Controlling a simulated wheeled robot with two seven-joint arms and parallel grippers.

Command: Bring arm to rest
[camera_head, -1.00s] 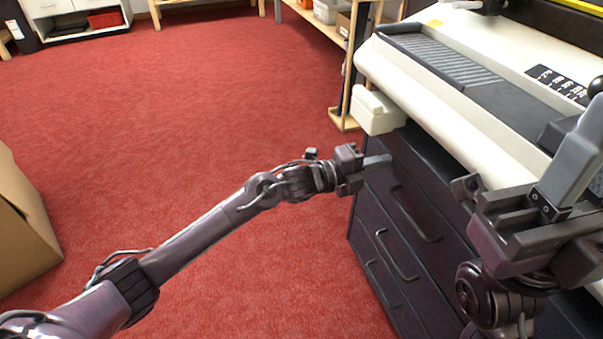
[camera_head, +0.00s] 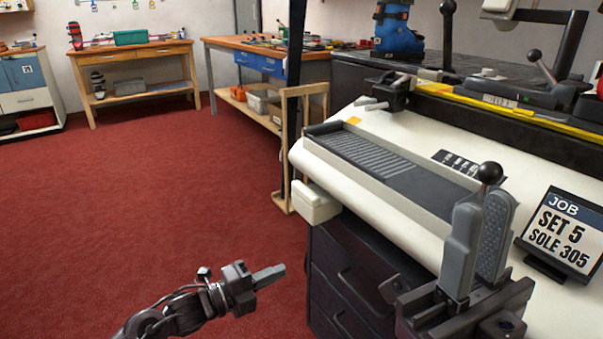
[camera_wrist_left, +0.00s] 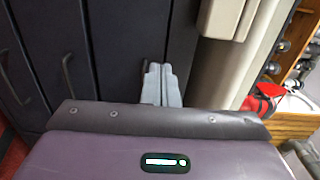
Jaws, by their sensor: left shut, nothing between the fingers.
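My left gripper (camera_head: 268,276) is shut and empty. In the head view it hangs over the red floor, left of the dark drawer cabinet (camera_head: 335,265), its fingers pointing right. In the left wrist view its grey fingers (camera_wrist_left: 161,82) lie together, with the cabinet's dark drawer fronts (camera_wrist_left: 45,60) behind. My right gripper (camera_head: 481,205) is in front of the white bench machine at the right, fingers pointing up. Its fingers stand apart, with the textured inner pad of one showing and nothing seen held between them. A black-knobbed lever (camera_head: 490,172) shows just behind its fingertips.
The white machine (camera_head: 415,220) with a ribbed grey tray (camera_head: 365,150) fills the right. A job sign (camera_head: 563,232) reads SET 5, SOLE 305. A white box (camera_head: 315,203) juts from its left corner. Wooden benches (camera_head: 140,48) stand at the back. The red floor (camera_head: 130,200) at left is open.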

